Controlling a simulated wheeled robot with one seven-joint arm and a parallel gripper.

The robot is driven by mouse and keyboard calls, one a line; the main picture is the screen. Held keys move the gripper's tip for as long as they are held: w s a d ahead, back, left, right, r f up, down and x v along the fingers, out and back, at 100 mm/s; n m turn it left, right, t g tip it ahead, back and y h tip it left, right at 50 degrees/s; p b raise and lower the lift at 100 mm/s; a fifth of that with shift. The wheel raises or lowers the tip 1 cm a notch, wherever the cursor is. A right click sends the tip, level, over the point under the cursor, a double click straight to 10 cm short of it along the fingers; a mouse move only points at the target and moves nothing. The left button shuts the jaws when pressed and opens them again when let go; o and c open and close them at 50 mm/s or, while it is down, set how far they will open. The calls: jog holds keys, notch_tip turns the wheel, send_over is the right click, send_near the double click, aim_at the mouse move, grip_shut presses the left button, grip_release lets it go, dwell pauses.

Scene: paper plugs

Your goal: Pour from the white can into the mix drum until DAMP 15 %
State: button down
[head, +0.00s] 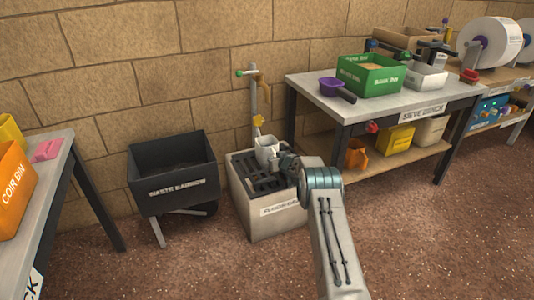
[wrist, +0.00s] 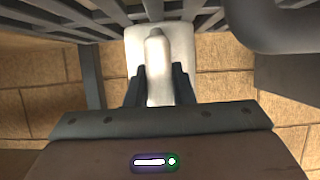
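The white can (head: 267,148) is upright, at or just above the slatted top of a pale box-shaped stand (head: 262,215), below a tap (head: 258,78) on a post. I cannot tell whether it touches the slats. My gripper (head: 284,160) is at the can's right side. In the wrist view, the two dark fingers of my gripper (wrist: 158,80) are closed on the upright handle of the white can (wrist: 136,42). The can's contents are hidden. I see no mix drum and no DAMP reading in either view.
A dark waste barrow (head: 172,190) stands left of the stand. On the right, a bench (head: 415,108) holds a green bin (head: 370,75) and a purple scoop (head: 332,87). An orange coir bin (head: 14,190) sits on the left bench. The floor (head: 430,240) at front right is clear.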

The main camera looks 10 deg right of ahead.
aim_at(271, 147)
dwell(0.3)
notch_tip(271, 147, up, 5)
jog(key=p, duration=0.4)
jog(key=shift+r, duration=0.2)
